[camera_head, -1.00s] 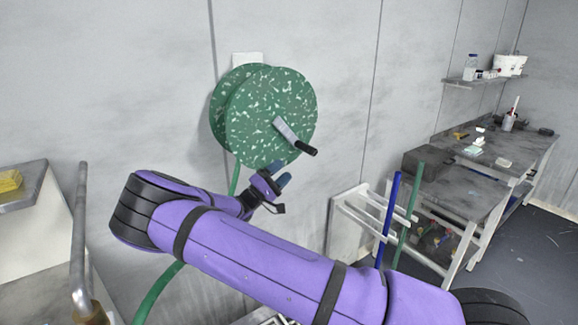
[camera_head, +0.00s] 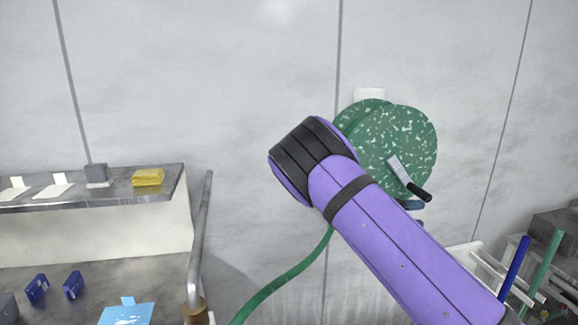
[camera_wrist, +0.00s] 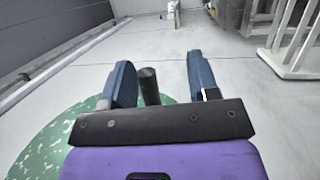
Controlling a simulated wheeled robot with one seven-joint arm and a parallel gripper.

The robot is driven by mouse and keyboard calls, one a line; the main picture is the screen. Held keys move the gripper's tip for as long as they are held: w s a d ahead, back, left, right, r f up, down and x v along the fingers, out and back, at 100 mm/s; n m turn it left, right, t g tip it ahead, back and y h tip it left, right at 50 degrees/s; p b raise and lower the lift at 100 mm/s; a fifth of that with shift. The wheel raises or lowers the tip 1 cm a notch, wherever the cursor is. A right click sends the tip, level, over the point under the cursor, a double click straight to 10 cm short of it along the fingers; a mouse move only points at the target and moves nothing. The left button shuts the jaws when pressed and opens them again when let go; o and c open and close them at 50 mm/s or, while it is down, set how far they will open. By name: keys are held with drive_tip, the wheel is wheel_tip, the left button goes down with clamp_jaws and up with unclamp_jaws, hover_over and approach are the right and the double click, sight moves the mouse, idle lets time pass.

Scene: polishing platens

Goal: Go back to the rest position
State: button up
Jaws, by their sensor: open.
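My gripper (camera_wrist: 160,85) is open in the wrist view, its two blue fingers apart. The black crank grip (camera_wrist: 149,86) shows between the fingers there; I cannot tell whether they touch it. In the head view my purple arm reaches across the lower right and hides most of the gripper; only blue fingertips (camera_head: 411,205) show just below the crank handle (camera_head: 410,178). The crank sits on the green speckled hose reel (camera_head: 385,140), fixed to the wall. The reel's edge also shows at lower left in the wrist view (camera_wrist: 45,145).
A green hose (camera_head: 285,282) hangs from the reel. A metal shelf (camera_head: 110,190) with a yellow sponge (camera_head: 148,177) is at left, above a counter with a pipe (camera_head: 201,240). A white rack with blue (camera_head: 513,268) and green rods stands at lower right. The floor (camera_wrist: 200,50) looks open.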

drive_tip(key=s+d+r+m+g+y, duration=0.1)
drive_tip(key=s+r+y, duration=0.45)
drive_tip(key=s, duration=0.25)
drive_tip(key=s+d+r+m+g+y, duration=0.1)
drive_tip(key=s+d+r+y, duration=0.1)
drive_tip(key=s+r+y, duration=0.4)
drive_tip(key=s+a+r+n+t+y, duration=0.1)
drive_tip(key=s+a+r+t+y, duration=0.1)
drive_tip(key=s, duration=0.6)
drive_tip(key=s+a+r+t+y, duration=0.3)
drive_tip(key=s+a+r, duration=0.1)
drive_tip(key=s, duration=0.4)
drive_tip(key=s+a+r+n+t+y, duration=0.1)
drive_tip(key=s+a+r+t+y, duration=0.2)
drive_tip(key=s, duration=0.5)
drive_tip(key=shift+s+r+n, duration=0.3)
drive_tip(key=shift+s+r, duration=0.05)
drive_tip(key=shift+r, duration=0.05)
drive_tip(key=shift+w, duration=0.15)
